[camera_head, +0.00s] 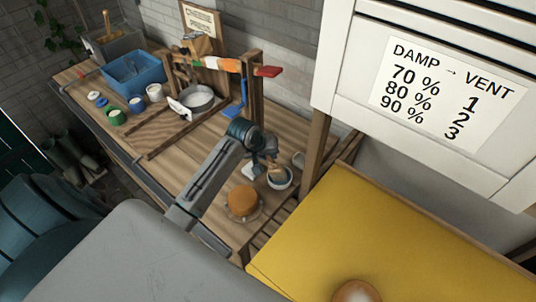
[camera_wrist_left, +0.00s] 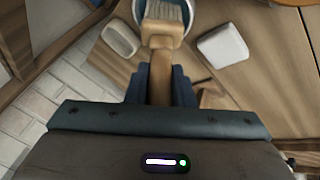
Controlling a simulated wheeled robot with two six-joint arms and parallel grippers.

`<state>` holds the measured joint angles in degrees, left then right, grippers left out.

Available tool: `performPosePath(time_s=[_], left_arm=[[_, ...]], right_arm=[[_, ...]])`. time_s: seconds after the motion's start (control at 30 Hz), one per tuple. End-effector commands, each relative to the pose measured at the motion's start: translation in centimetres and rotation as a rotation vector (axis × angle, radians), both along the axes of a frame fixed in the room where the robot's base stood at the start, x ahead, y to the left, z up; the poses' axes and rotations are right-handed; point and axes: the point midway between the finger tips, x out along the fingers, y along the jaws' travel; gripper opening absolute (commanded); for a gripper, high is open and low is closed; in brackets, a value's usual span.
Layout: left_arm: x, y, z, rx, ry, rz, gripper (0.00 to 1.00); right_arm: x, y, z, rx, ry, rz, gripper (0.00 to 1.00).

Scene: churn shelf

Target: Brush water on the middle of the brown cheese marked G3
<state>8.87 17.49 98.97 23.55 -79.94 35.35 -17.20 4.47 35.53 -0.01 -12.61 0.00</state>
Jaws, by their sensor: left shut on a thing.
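My left gripper (camera_head: 264,160) is shut on a brush, over the right part of the wooden bench. In the left wrist view the brush's wooden handle (camera_wrist_left: 160,62) runs between the fingers, and its pale bristles are inside the rim of a bowl (camera_wrist_left: 194,14). The bowl (camera_head: 280,181) also shows in the head view, just below the gripper; its water level cannot be told. An orange-brown cheese (camera_head: 242,201) sits on a round plate in front of the gripper. Another brown cheese (camera_head: 357,292) is partly cut off on the yellow surface. No G3 mark is readable. My right gripper is out of view.
A blue tub (camera_head: 134,72) and small pots are farther left. A white cabinet (camera_head: 345,60) with a sign is at right. A white block (camera_wrist_left: 222,46) lies near the bowl.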

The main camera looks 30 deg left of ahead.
Motion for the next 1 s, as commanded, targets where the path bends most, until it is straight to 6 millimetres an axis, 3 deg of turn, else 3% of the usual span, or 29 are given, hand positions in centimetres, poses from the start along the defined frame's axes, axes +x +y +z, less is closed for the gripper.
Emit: performPosePath(time_s=[0.7, 1.0], left_arm=[[0.1, 0.0, 5.9, 0.001, -0.005, 0.000, 0.00], [0.1, 0.0, 6.9, 0.001, -0.003, 0.000, 0.00]], right_arm=[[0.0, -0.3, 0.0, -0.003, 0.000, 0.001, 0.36], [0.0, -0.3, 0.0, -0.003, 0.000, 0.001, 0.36]])
